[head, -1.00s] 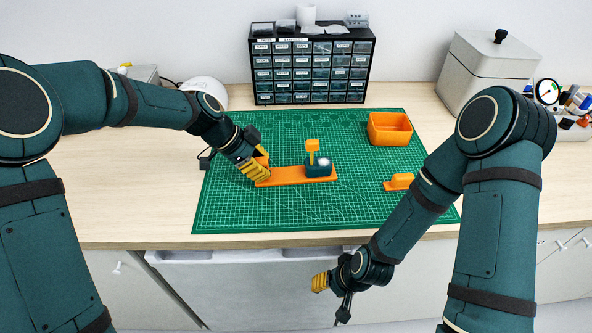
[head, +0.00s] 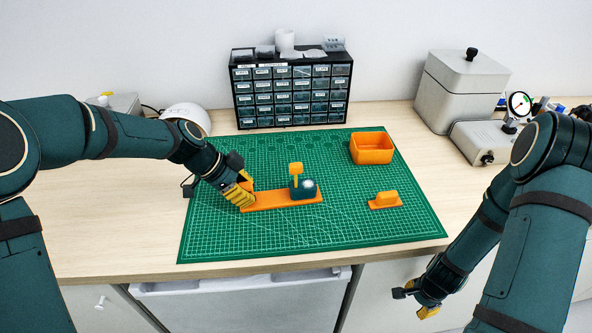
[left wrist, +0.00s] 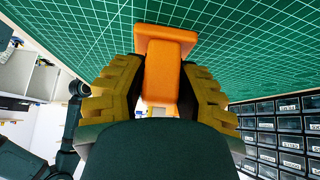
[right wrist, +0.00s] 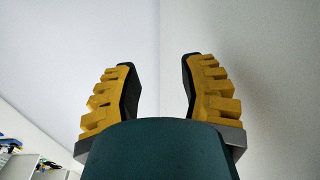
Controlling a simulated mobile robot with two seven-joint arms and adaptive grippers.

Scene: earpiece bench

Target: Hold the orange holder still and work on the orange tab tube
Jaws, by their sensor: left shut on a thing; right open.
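The orange holder (head: 270,201) is a long flat bar lying on the green mat, with an upright grip block at its left end. My left gripper (head: 243,192) is shut on that block, which also shows between its fingers in the left wrist view (left wrist: 162,75). A dark teal block (head: 303,193) sits on the bar's right end. An orange tab (head: 296,170) stands upright at it, beside a pale rounded piece (head: 309,184); I cannot tell how the tube is seated. My right gripper (head: 428,311) is open and empty, low in front of the bench, and shows open in its wrist view (right wrist: 160,95).
On the green mat (head: 340,225) are an open orange bin (head: 372,150) and a small orange piece on a flat base (head: 385,200). A drawer cabinet (head: 290,90) stands behind. A grey lidded box (head: 460,90) and a gauge device (head: 485,140) stand at right. The mat's front is clear.

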